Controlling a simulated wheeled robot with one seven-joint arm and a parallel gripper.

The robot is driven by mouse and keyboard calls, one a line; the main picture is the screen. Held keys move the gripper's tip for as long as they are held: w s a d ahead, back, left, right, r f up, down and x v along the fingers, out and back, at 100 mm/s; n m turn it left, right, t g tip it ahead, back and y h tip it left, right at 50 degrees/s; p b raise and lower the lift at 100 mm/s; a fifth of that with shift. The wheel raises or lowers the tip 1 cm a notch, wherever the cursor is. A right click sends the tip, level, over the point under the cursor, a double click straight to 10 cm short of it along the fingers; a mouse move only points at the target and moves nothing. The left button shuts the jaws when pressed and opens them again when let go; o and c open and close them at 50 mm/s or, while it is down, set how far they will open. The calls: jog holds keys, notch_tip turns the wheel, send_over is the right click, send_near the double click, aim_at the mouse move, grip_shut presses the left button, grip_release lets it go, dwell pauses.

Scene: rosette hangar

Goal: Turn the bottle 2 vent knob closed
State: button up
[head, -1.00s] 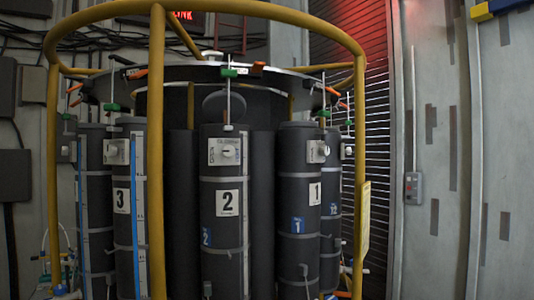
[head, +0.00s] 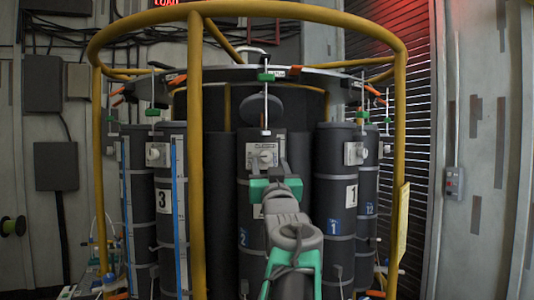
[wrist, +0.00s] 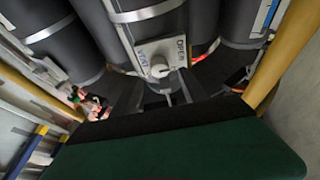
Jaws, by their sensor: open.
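Bottle 2 (head: 247,223) is a dark upright cylinder in the middle of the round rack. Its pale vent plate (head: 251,146) carries the white vent knob (head: 265,156). The knob also shows in the wrist view (wrist: 160,69), on the plate with printed words that seem to read VENT and OPEN. The knob's exact angle is hard to read. My gripper (head: 272,170) is in front of bottle 2, just below the knob in the head view. In the wrist view its open, dark fingers (wrist: 167,96) point toward the knob and look apart from it. My arm hides part of the number label.
Bottle 3 (head: 172,245) and bottle 1 (head: 337,238) stand on either side with similar knobs. A yellow frame (head: 196,200) rings the rack, with uprights and a top hoop. Green and orange clamps (head: 266,77) and thin rods hang above the bottles.

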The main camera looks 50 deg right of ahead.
aim_at(267, 157)
jog(key=p+x, duration=0.1)
jog(key=x, duration=0.3)
jog(key=shift+w+d+r+p, duration=0.1)
jog(key=shift+w+d+p, duration=0.15)
jog(key=shift+p, duration=0.05)
jog(key=shift+c, duration=0.3)
grip_shut()
